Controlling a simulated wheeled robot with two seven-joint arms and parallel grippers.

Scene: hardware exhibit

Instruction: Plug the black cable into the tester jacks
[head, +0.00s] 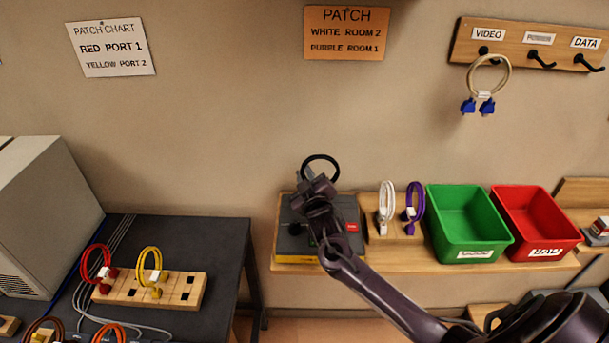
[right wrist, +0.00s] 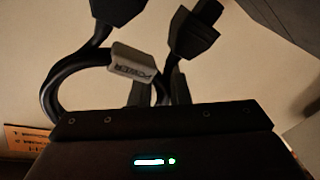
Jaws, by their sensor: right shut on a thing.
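The black cable (head: 321,162) is a loop above the tester in the head view. My right gripper (head: 318,188) is shut on it over the tester. In the right wrist view the black cable (right wrist: 62,80) carries a pale tag that seems to read POWER, and has two dark plugs; one is cut off by the top edge. The tester (head: 290,245) is a dark grey box on the wooden shelf, partly hidden behind my right arm. Its jacks are not clearly visible, and I see no plug seated. My left gripper is not in view.
White (head: 387,205) and purple (head: 413,205) cables stand right of the tester. Beyond are a green bin (head: 470,252) and a red bin (head: 540,247). A dark table (head: 215,240) at left holds a wooden block (head: 180,290) with red and yellow cables. A blue-plug cable hangs upper right.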

